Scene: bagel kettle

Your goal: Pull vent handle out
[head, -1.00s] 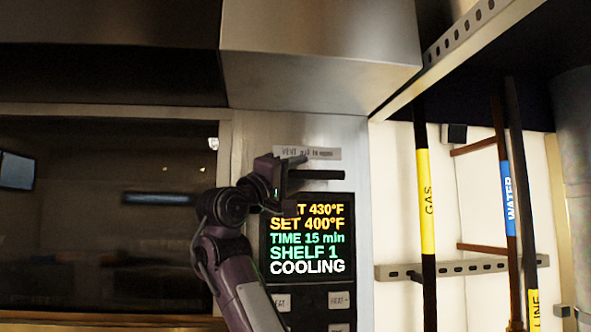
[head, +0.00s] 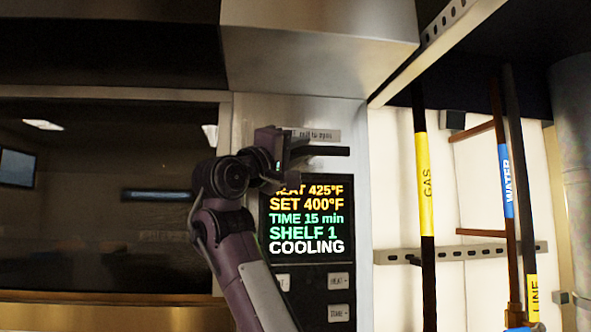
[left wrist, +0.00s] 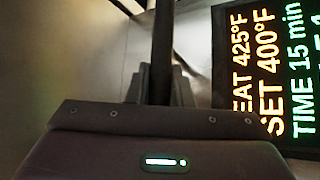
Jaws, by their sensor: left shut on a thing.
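The vent handle (head: 326,151) is a dark horizontal bar, just below a "VENT pull to open" label (head: 318,136) that my gripper partly covers in the head view. My left gripper (head: 287,158) is shut on the handle near its left end, and the bar's right part sticks out past the fingers. In the left wrist view the dark bar (left wrist: 163,45) runs up from between the gripper's fingers (left wrist: 158,88). The handle's mounting is hidden. My right gripper is in neither view.
A lit display (head: 310,222) just below the gripper reads HEAT 425°F, SET 400°F, COOLING. Buttons (head: 339,282) sit under it. A dark oven window (head: 90,220) is at left, a metal hood (head: 315,60) above. Yellow gas (head: 425,180) and blue water (head: 506,180) pipes stand at right.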

